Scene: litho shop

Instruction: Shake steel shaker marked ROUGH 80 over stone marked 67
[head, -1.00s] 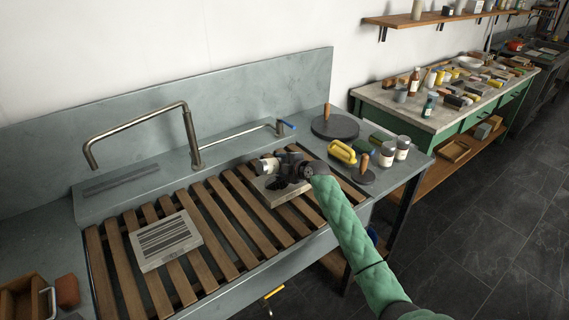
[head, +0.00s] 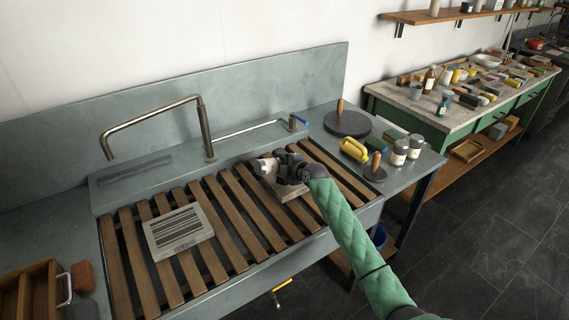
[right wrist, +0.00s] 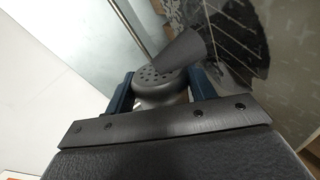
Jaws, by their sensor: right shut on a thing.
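My right gripper (head: 270,167) is shut on a small shaker (head: 264,163), held tilted above a pale stone (head: 296,194) on the slats. The gripper hides much of this stone, and I cannot read its mark. In the right wrist view the shaker's round perforated top (right wrist: 158,78) shows between the blue fingers. A dark grey cone (right wrist: 184,57) spreads from the holes toward a dark patterned surface. The shaker's label cannot be read. A second stone (head: 178,231) with dark stripes lies flat on the slats to the left. My left gripper is out of view.
The wooden slats (head: 233,227) span the sink. A bent tap (head: 207,130) stands behind them. On the right counter are two labelled shakers (head: 399,153), a yellow object (head: 353,149) and a dark disc with a wooden handle (head: 347,123). A wooden box (head: 45,292) sits front left.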

